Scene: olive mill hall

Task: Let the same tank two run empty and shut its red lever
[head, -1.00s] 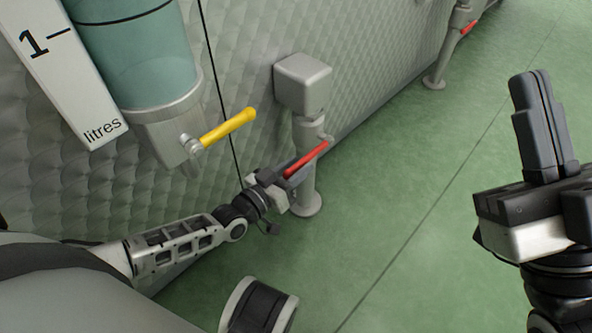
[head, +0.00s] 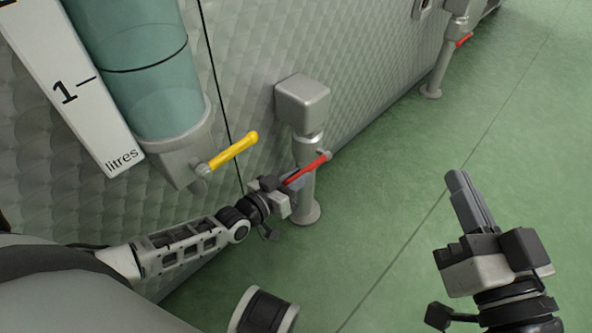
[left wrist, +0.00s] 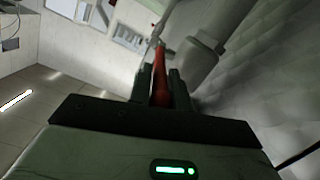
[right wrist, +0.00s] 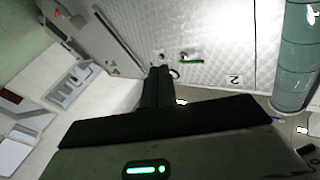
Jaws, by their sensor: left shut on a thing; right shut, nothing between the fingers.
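The red lever (head: 310,168) sits on a grey outlet pipe (head: 306,190) under a box-shaped housing. It slants down to the left from its pivot. My left gripper (head: 282,186) is shut on its free end; the left wrist view shows the red lever (left wrist: 160,80) between the fingers. At the left stands a teal gauge cylinder (head: 150,95) with a dark ring around it, slightly above the 1 mark of the litre scale (head: 85,110). A yellow lever (head: 233,150) sticks out below the cylinder. My right gripper (head: 458,180) is shut and empty over the floor. The tank's inside is hidden.
The quilted tank wall (head: 240,60) runs along the left. Another red lever (head: 463,40) on a pipe stands further off at the top right. The green floor (head: 400,180) is clear. The right wrist view shows a "2" sign (right wrist: 234,79) on a quilted wall.

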